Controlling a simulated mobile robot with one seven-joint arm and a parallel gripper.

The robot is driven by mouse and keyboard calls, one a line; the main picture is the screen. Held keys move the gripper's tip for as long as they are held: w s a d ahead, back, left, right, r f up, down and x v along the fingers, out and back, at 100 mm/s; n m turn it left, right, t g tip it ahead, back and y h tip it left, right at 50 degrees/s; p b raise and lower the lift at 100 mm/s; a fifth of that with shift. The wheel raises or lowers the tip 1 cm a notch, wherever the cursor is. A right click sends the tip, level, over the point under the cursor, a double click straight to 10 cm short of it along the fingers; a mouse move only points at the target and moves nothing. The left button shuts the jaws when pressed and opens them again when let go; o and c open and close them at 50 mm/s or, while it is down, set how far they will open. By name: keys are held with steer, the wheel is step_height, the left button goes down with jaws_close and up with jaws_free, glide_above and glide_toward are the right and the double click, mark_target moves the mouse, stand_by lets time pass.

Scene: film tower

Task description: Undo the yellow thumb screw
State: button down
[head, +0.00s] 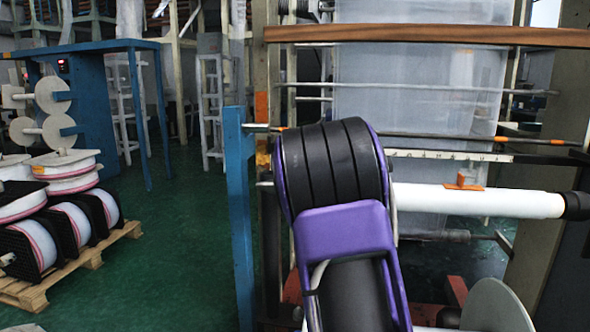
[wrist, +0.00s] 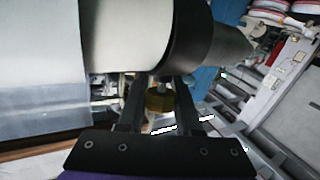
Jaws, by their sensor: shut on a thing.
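The yellow thumb screw (wrist: 159,101) shows in the wrist view, below a black collar (wrist: 192,40) on the end of a pale roll (wrist: 125,32). A short light stem joins the top of the screw to the collar. My gripper (wrist: 160,91) has its two dark fingers on either side of the screw and is shut on it. The exact contact faces are too dark to see. In the head view my purple and black arm hides the gripper and the screw.
In the head view a white tube (head: 480,200) with an orange piece and black end extends right of my arm. A blue post (head: 240,215) stands left. A pallet (head: 88,262) of reels lies far left. Green floor (head: 165,235) between is clear.

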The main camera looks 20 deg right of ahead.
steer(key=c, duration=0.6)
jaws_free()
steer(key=s, duration=0.5)
steer(key=s+a, duration=0.1)
steer(key=s, duration=0.5)
steer(key=s+a, duration=0.1)
steer(key=s, duration=0.5)
steer(key=shift+s+a+r+b, duration=0.1)
steer(key=shift+s+r+b, duration=0.1)
steer(key=shift+b, duration=0.2)
